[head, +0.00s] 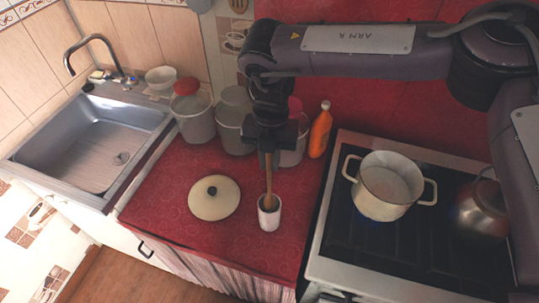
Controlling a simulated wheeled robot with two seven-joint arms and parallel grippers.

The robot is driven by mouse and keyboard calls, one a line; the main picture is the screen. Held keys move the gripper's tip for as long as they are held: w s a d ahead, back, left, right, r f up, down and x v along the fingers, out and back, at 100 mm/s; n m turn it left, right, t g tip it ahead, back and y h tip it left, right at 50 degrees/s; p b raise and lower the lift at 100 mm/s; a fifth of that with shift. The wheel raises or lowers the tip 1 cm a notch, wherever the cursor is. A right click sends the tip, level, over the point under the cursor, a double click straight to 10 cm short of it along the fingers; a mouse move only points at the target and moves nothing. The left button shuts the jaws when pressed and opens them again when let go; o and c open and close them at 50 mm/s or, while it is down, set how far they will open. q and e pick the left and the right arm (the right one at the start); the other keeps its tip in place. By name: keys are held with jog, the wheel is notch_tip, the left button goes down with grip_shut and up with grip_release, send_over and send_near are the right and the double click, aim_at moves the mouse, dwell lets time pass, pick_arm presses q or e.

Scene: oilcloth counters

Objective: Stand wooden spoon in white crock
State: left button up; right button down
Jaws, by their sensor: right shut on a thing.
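The wooden spoon (268,180) is upright in my right gripper (267,152), which is shut on its upper part. Its lower end is inside the mouth of the white crock (269,218), which stands on the red oilcloth counter (233,250). The spoon's lower tip is hidden by the crock's wall. The gripper is above the crock and apart from it. My left gripper is not in view.
A cream lid (214,198) with a dark knob lies left of the crock. Several canisters and an orange bottle (320,130) stand behind. A stove with a cream pot (384,190) and a kettle (481,212) is at right; a sink (95,145) is at left.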

jog(key=shift+f+b, duration=1.3)
jog(key=shift+f, duration=1.1)
jog(key=c, duration=1.3)
grip_release()
notch_tip(320, 180, up, 8)
jog(key=b, duration=0.2)
send_over(269, 172)
jog(key=w, duration=0.2)
jog(key=shift+w+d+f, duration=0.1)
jog(key=shift+d, duration=0.05)
